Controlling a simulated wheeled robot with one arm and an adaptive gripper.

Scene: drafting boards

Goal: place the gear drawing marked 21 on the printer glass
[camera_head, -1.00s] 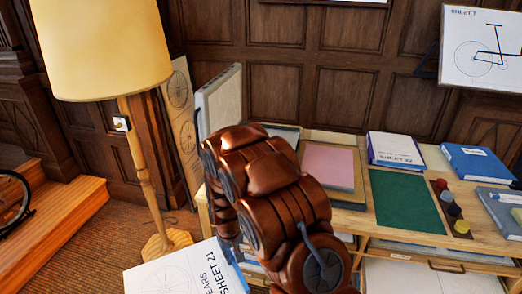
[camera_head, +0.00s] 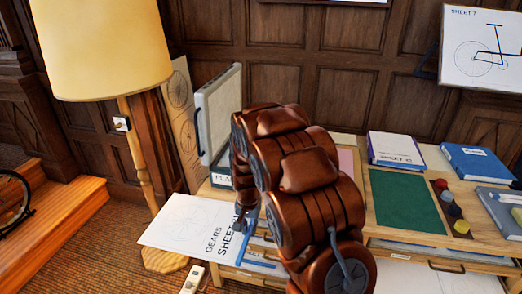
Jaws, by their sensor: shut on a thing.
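The gear drawing (camera_head: 185,222) is a white sheet marked "GEARS" and "SHEET 21". It is held out flat to the left of the table, above the floor. My gripper (camera_head: 246,222) is shut on its right edge, by the lettering; my brown arm hides much of the gripper. A pale upright panel (camera_head: 218,112), which looks like the printer's raised lid, stands at the table's left end. A grey front (camera_head: 221,181) with partly covered lettering shows below it. My arm hides the area to its right, and I cannot see the glass.
A floor lamp (camera_head: 103,50) stands left of the sheet. On the table (camera_head: 349,215) are a green mat (camera_head: 408,203), a booklet (camera_head: 396,150), a blue binder (camera_head: 478,163) and several small pots (camera_head: 453,211). A white power strip (camera_head: 193,280) lies low in front.

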